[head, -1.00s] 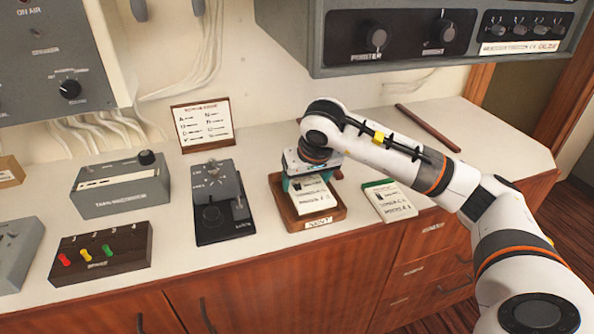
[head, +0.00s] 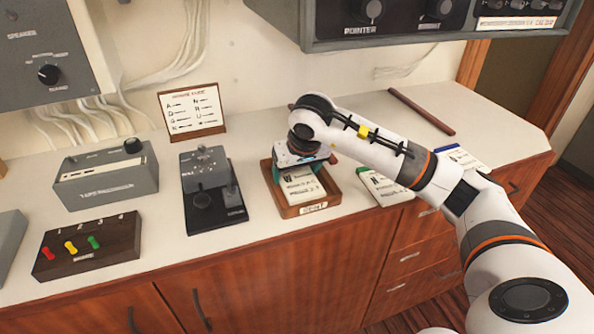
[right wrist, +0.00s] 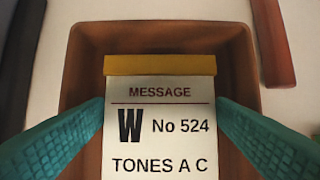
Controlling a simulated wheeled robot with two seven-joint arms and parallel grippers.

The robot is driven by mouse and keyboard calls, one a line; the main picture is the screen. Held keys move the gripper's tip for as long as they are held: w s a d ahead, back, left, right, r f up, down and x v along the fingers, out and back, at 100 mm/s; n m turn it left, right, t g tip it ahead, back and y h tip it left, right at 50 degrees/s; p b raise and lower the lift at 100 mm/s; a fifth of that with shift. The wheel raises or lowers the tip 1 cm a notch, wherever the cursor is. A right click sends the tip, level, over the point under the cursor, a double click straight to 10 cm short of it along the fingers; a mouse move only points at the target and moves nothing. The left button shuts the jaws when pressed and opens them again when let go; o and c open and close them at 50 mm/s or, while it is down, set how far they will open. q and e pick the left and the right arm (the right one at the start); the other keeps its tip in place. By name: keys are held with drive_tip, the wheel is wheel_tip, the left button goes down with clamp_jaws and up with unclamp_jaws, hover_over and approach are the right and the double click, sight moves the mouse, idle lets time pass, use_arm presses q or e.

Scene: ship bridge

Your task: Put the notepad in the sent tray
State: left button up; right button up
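The notepad (head: 303,191) is a white message sheet with a yellow top band; it also shows in the right wrist view (right wrist: 160,122), reading "MESSAGE" and "No 524". It is within the outline of the brown wooden tray (head: 337,196), whose front carries a small label. The tray's walls surround the notepad in the right wrist view (right wrist: 85,50). My right gripper (head: 299,171) has its teal fingers against the notepad's two side edges, from above. I cannot tell whether the notepad touches the tray floor. My left gripper is not in view.
A green-topped notepad (head: 385,188) and a blue-topped notepad (head: 465,157) lie right of the tray, partly behind my arm. A Morse key unit (head: 212,190) stands left. A code card (head: 193,112) stands behind. A dark red rod (head: 421,111) lies at the back.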

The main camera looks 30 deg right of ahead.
sight(301, 185)
drive_tip(key=shift+o, duration=0.6)
drive_tip(key=shift+s, duration=0.1)
drive_tip(key=shift+r, duration=0.2)
drive_tip(key=v, duration=0.7)
drive_tip(key=shift+r, duration=0.15)
drive_tip(key=shift+s, duration=0.1)
